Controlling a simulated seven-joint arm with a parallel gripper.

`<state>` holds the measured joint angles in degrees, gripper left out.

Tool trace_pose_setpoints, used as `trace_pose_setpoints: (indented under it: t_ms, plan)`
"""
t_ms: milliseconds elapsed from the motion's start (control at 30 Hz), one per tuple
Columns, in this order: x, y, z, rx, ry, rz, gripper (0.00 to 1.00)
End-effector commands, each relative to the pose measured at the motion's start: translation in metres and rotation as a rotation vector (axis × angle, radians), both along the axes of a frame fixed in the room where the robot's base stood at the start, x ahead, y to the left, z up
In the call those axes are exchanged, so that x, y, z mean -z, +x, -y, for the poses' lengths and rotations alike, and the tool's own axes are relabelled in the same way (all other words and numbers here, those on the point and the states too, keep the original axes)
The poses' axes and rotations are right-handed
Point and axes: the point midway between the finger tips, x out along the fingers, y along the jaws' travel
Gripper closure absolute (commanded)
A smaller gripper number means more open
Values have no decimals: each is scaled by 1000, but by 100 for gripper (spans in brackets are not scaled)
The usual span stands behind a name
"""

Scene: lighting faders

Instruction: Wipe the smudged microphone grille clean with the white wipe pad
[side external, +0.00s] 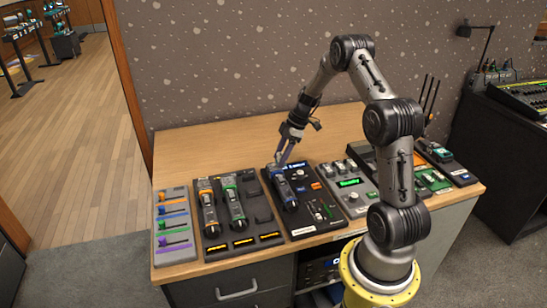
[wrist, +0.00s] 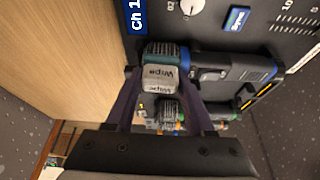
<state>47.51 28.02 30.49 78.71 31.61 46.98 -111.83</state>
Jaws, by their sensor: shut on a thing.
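My gripper (side external: 283,158) is over the far end of the blue-banded microphone (side external: 286,192), which lies on a black channel panel (side external: 325,227). In the wrist view my gripper (wrist: 159,68) is shut on the white wipe pad (wrist: 160,80), whose pale face carries "Wipe" lettering. The pad is at the grille end of the blue-banded microphone (wrist: 235,67). A dark teal ribbed part (wrist: 165,50) shows just beyond the pad. I cannot tell whether the pad touches the grille, and any smudge is hidden or too small to see.
A tray to the left holds an orange-banded microphone (side external: 208,212) and a green-banded microphone (side external: 235,206). A grey fader panel (side external: 173,240) stands at the far left, and a unit with a green display (side external: 349,182) to the right. The wooden desk behind is clear.

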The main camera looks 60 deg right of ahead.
Motion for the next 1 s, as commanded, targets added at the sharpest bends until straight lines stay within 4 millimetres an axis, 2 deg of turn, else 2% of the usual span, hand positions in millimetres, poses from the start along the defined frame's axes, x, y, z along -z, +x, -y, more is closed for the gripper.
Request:
trace_pose_setpoints:
  t_ms: [67,733,1000]
  plan:
    - [1,-6,5,1,1,-2,98]
    - [1,38,-38,-2,2,-3,98]
    - [1,18,-18,1,1,-2,98]
